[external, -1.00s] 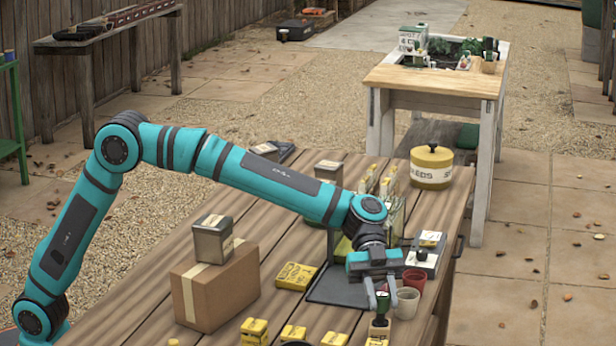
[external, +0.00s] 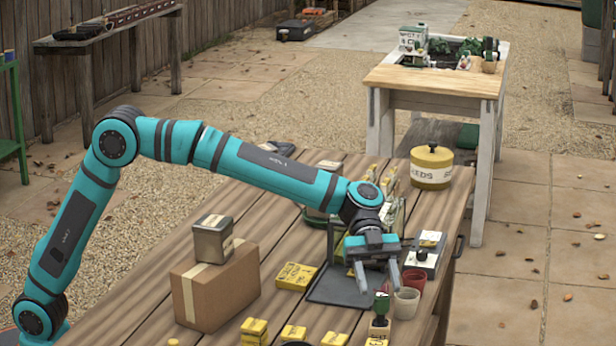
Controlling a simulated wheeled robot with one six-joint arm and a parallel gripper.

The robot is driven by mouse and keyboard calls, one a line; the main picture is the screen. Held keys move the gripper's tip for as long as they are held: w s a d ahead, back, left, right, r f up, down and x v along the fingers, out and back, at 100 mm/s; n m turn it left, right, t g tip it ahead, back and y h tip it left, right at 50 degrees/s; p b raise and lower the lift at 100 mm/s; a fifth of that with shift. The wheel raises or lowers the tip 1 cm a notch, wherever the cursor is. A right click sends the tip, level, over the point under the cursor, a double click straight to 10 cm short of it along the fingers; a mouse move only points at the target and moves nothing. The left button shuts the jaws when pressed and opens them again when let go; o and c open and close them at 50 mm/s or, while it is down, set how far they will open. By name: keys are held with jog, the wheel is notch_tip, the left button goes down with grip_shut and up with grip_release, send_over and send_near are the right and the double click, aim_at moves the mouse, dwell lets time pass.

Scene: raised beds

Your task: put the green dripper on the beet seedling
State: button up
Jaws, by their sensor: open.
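The planter (external: 503,52) on the far bench holds dark soil and green plants. I cannot tell which plant is the beet seedling.
A cream pot (external: 406,303) and a red pot (external: 414,280) stand close right of the gripper. A dark tray (external: 335,290) lies to its left. Yellow packets (external: 296,276), a cardboard box (external: 217,286) and a yellow seed tin (external: 431,168) also occupy the table.

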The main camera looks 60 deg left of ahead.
jog(key=v, duration=0.8)
jog(key=shift+a, duration=0.1)
jog(key=s+a+r+n+t+y, duration=0.2)
jog(key=s+a+r+n+t, duration=0.2)
jog(key=a, duration=0.9)
jog(key=s+a+r+n+t+y, duration=0.2)
jog(key=s+a+r+n+t, duration=0.25)
jog(key=a, duration=0.75)
jog(key=s+a+r+n+t+y, duration=0.2)
jog(key=s+a+r+n+t, duration=0.15)
jog(key=a, duration=0.95)
jog(key=s+a+r+n+t+y, duration=0.2)
jog(key=s+a+n+t, duration=0.3)
jog(key=s+a, duration=0.5)
jog(key=s+a+r+n+t+y, duration=0.1)
jog(key=s+a+n+t+y, duration=0.3)
jog(key=s+a, duration=0.6)
jog(key=s, duration=0.3)
jog(key=shift+r+n+t+y, duration=0.3)
jog(key=shift+r+n+t, duration=0.1)
